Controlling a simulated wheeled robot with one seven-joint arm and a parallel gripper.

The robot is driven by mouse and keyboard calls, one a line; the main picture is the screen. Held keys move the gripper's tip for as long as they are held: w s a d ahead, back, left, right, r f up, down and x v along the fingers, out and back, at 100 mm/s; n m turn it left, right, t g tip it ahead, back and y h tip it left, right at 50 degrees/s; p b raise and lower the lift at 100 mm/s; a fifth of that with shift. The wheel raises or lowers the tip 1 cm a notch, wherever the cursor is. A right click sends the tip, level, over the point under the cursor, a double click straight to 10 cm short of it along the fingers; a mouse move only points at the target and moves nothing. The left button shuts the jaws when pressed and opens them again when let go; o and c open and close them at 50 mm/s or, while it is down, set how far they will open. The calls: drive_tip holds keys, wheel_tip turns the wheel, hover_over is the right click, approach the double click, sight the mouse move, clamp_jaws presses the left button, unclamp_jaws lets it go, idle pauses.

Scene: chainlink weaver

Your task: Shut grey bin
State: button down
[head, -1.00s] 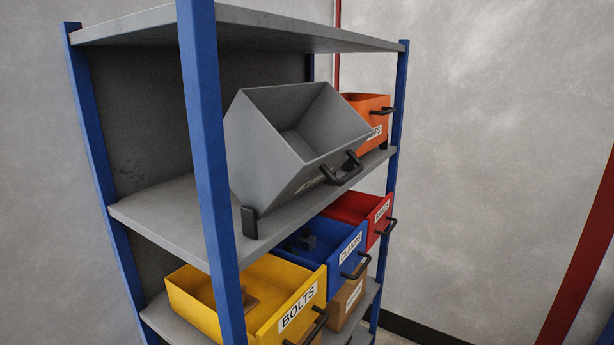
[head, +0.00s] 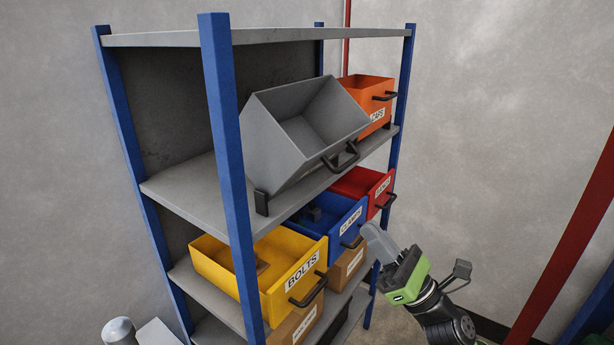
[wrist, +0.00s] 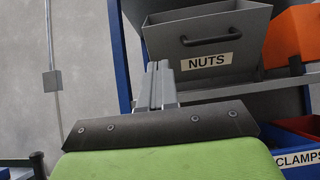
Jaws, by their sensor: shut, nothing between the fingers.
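The grey bin (head: 308,127) sits on the upper shelf, tipped forward and open towards the front, with its dark handle (head: 340,156) on the lower front face. In the wrist view the grey bin (wrist: 210,45) shows a NUTS label below its handle. My gripper (head: 376,240) is at the lower right, in front of the shelf and below the grey bin, apart from it. Its fingers are together and empty. In the wrist view the fingers (wrist: 158,85) point up towards the bin's left side.
An orange bin (head: 378,92) stands right of the grey bin. Blue (head: 345,228), red (head: 375,185) and yellow (head: 300,270) bins jut out on the shelf below. A blue upright (head: 226,150) stands left of the grey bin. Room in front of the shelf is free.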

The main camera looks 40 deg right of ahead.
sight(312, 162)
drive_tip(key=x, duration=1.3)
drive_tip(key=shift+w+a+p, duration=0.2)
drive_tip(key=shift+w+p, duration=0.15)
drive_tip(key=shift+w, duration=0.2)
